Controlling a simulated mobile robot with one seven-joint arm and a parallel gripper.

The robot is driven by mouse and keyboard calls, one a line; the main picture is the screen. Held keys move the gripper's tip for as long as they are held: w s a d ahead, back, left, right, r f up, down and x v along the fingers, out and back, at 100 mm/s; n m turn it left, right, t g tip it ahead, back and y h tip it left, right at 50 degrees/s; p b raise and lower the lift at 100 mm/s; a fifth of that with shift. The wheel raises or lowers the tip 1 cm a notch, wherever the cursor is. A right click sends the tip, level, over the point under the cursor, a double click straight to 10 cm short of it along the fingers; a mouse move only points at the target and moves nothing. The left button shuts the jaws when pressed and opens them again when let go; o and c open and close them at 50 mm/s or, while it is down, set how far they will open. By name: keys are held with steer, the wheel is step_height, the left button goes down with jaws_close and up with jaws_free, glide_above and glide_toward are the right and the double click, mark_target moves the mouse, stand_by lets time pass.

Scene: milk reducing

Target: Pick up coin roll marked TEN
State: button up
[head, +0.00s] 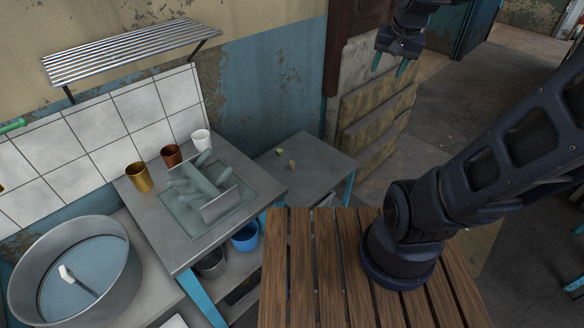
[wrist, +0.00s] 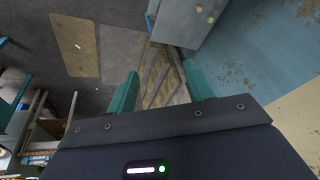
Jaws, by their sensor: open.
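Two small pieces lie on the low grey table in the head view: a yellow-green one (head: 279,152) and a tan one (head: 292,165). They also show as small spots at the top of the wrist view, one yellowish (wrist: 199,8) and one paler (wrist: 211,20). No marking is readable, so I cannot tell whether either is the coin roll marked TEN. My gripper (head: 389,66) is open, its teal fingers apart and empty, raised high to the right of that table. The wrist view shows nothing between the fingers (wrist: 160,72).
The grey table (head: 325,158) is mostly bare and stands against the blue wall. A round metal basin (head: 125,265) is further left. My slatted wooden platform (head: 300,270) is in front.

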steer(key=w+a+f+m, duration=0.2)
steer(key=w+a+f, duration=0.1)
steer(key=w, duration=0.6)
steer(key=m+g, duration=0.4)
steer(key=m, duration=1)
glide_above(292, 162)
step_height(292, 162, down, 54)
steer(key=shift+d+f, duration=0.1)
steer(key=shift+f, duration=0.1)
steer(key=shift+m, duration=0.3)
steer(key=shift+s+f, duration=0.15)
steer(key=shift+f, duration=5.55)
steer(key=c, duration=1.1)
